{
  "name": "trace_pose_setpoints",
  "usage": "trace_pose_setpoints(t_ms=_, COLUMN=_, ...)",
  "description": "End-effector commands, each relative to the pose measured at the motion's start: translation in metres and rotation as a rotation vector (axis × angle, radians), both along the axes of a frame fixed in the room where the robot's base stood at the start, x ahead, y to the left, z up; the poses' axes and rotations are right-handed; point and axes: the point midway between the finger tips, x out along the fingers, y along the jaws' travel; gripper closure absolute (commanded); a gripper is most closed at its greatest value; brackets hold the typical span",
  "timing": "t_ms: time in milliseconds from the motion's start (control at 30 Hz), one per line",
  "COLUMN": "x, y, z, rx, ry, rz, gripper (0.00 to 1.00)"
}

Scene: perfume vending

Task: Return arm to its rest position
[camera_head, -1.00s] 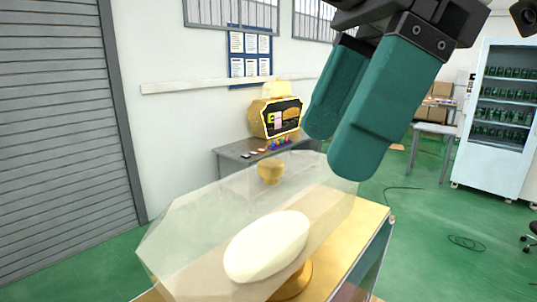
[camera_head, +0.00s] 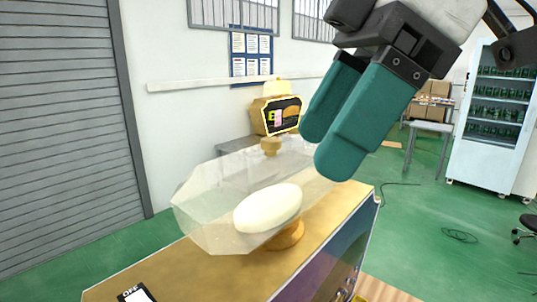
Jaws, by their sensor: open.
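My gripper (camera_head: 322,152) is in the upper right of the head view. Its two teal fingers point down and to the left, apart, with nothing seen between them. The black gripper body and part of my arm show above them. Below and left of the fingers is a transparent faceted case (camera_head: 205,208) with a white oval piece (camera_head: 268,208) inside it and a gold round base (camera_head: 287,236). It is on a wooden-topped counter (camera_head: 200,275). The fingertips overlap the case's right end in the picture; I cannot tell whether they touch it.
A yellow machine with a screen (camera_head: 281,117) stands on a grey table (camera_head: 235,146) behind the case. A glass-front cabinet (camera_head: 490,170) with dark green items is at right, near a small table (camera_head: 430,126). A cable lies on the green floor (camera_head: 420,215).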

Motion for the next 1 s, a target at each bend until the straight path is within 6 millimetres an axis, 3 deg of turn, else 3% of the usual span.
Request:
trace_pose_setpoints(t_ms=267, x=0.03, y=0.0, z=-0.026, rx=0.133, ry=0.001, rz=-0.06, gripper=0.32)
trace_pose_setpoints(t_ms=467, x=0.065, y=-0.002, z=-0.065, rx=0.285, ry=0.019, rz=-0.168, gripper=0.32)
trace_pose_setpoints(t_ms=767, x=0.114, y=-0.017, z=-0.164, rx=0.48, ry=0.089, rz=-0.446, gripper=0.32)
trace_pose_setpoints(t_ms=1000, x=0.125, y=-0.038, z=-0.272, rx=0.533, ry=0.176, rz=-0.719, gripper=0.32)
